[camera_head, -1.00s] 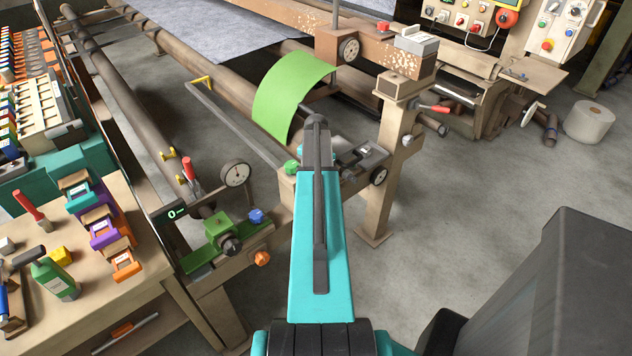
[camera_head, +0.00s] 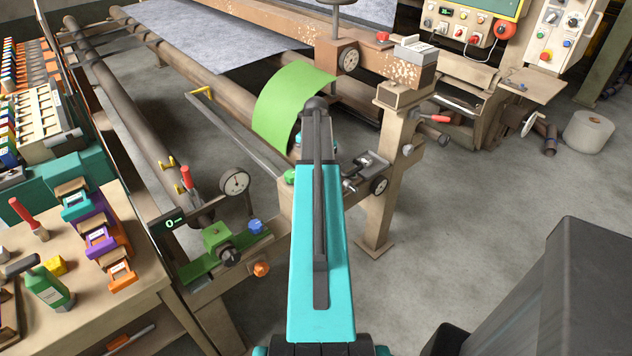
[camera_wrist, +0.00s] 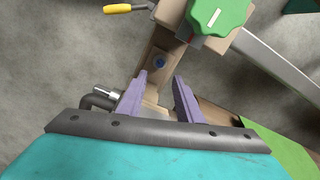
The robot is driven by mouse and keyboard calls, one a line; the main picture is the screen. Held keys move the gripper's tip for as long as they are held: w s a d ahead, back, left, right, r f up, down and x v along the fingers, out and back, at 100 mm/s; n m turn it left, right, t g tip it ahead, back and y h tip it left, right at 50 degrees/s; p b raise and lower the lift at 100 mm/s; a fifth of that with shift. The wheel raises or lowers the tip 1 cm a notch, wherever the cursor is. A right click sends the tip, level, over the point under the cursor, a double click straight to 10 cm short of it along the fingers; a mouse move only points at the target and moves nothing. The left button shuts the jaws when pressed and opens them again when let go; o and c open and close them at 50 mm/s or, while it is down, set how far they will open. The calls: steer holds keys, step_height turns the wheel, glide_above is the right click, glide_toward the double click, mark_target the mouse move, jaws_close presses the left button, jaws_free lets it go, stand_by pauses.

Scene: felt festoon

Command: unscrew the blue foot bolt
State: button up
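A blue star-shaped knob (camera_head: 256,226) sits at the right of a green bracket (camera_head: 217,236) on the machine's near end rail, above an orange knob (camera_head: 261,268). In the wrist view a small round blue spot (camera_wrist: 158,62) shows on a beige part, just beyond my fingertips. I cannot tell if it is the same thing as the blue knob. My gripper (camera_wrist: 160,79) has its two purple fingers apart with nothing between them. In the head view my teal arm hides the gripper. A large green knob (camera_wrist: 216,14) lies beyond the fingers at the upper right.
A green sheet (camera_head: 286,103) hangs beyond my arm; a dial gauge (camera_head: 235,182) stands left of it. A metal vise-like part (camera_head: 370,165) is right of my arm.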

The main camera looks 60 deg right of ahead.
steer(key=shift+r+b, duration=0.3)
steer(key=shift+r, duration=2.15)
